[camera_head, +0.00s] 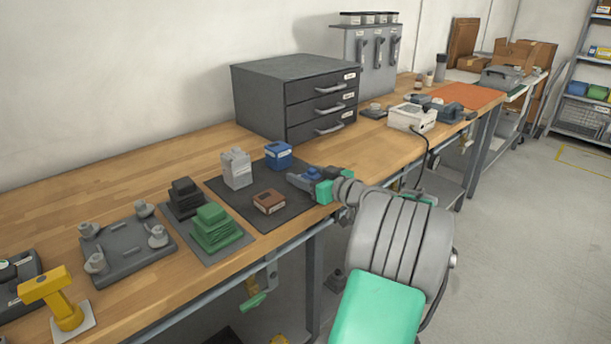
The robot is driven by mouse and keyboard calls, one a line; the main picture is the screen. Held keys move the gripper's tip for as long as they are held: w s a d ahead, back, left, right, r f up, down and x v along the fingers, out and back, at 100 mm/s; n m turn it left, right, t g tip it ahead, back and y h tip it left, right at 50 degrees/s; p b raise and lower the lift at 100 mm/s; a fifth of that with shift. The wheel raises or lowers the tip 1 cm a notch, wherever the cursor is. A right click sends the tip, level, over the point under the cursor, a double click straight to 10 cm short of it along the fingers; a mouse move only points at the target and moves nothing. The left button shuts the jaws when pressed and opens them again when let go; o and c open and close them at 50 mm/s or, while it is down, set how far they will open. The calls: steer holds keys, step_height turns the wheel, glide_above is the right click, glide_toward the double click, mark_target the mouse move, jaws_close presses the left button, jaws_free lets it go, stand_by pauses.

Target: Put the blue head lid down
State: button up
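A dark mat (293,214) lies near the front edge of the wooden bench. A small blue block-shaped part (278,155) with a pale label stands at its back edge; I cannot tell if this is the blue head lid. My gripper (298,179) reaches in from the right, low over the mat's right side, just in front of the blue part. Dark blue-grey shapes show at its tip; I cannot tell finger from held part, nor whether it is open or shut. A grey part (236,168) and a brown-red part (268,201) stand on the mat.
Left of the mat are stacked green plates (214,229), a dark stepped block (184,197), a grey fixture plate (125,262) and a yellow tool (55,296). A drawer cabinet (268,100) stands behind. A white device (412,117) sits to the right.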

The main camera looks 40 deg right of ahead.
steer(key=shift+o, duration=0.6)
steer(key=shift+s+a+f, duration=0.1)
steer(key=shift+a+f, duration=0.05)
steer(key=shift+f, duration=0.7)
steer(key=shift+r, duration=0.1)
steer(key=shift+r+p, duration=0.35)
steer(key=shift+p, duration=0.1)
steer(key=s+r, duration=0.2)
steer(key=s, duration=0.9)
steer(key=shift+s+d+r+p, duration=0.2)
steer(key=shift+s+r+p, duration=0.15)
steer(key=shift+r+p, duration=0.05)
